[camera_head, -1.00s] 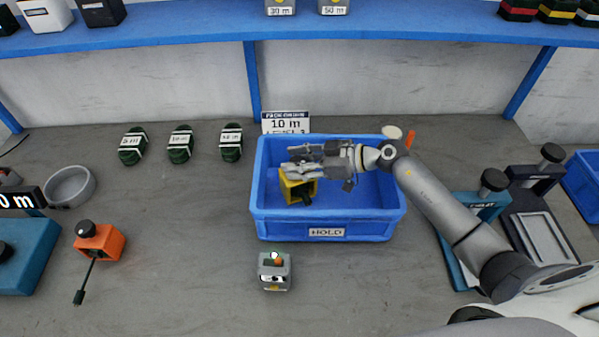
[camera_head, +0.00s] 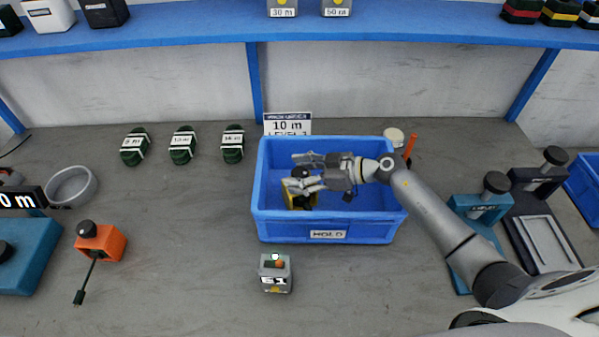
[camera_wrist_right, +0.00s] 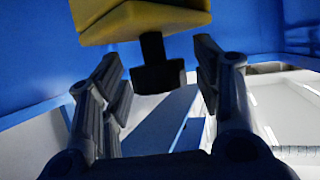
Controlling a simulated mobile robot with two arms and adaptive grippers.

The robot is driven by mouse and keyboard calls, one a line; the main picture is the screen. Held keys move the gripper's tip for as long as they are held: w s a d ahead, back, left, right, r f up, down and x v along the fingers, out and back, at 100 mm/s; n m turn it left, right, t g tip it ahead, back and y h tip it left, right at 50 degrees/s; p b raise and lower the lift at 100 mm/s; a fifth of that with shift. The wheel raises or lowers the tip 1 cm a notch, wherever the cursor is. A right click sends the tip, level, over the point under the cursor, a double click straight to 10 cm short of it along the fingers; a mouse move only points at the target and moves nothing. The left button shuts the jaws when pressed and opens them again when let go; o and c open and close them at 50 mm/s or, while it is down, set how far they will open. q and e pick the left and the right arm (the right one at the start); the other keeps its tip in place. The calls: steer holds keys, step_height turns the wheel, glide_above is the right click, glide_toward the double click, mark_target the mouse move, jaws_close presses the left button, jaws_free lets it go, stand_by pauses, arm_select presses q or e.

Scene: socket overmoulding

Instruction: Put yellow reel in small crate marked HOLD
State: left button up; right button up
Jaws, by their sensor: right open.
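The yellow reel (camera_head: 291,198) is inside the blue crate marked HOLD (camera_head: 275,227), in its left part, with a black knob or plug on it. My right gripper (camera_head: 303,172) is over the crate, its open fingers just above and beside the reel, hiding part of it. In the right wrist view the reel (camera_wrist_right: 150,17) is at the top, its black part (camera_wrist_right: 158,75) hanging between the open fingers (camera_wrist_right: 158,82) with visible gaps on both sides. My left gripper is not in view.
A grey box (camera_head: 275,272) stands in front of the crate. An orange box (camera_head: 103,243) with a cable and a grey bowl (camera_head: 72,186) are at left. Several green coils lie behind. Blue devices (camera_head: 480,207) stand right. A sign (camera_head: 288,124) stands behind the crate.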

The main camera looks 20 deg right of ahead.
steer(key=shift+r, duration=0.2)
steer(key=v, duration=0.6)
steer(key=shift+s+d+f+b, duration=0.1)
steer(key=shift+f+b, duration=0.05)
steer(key=shift+b, duration=0.25)
steer(key=shift+s+d+r, duration=0.35)
steer(key=shift+d+r, duration=0.05)
steer(key=shift+d, duration=0.05)
steer(key=shift+r, duration=0.1)
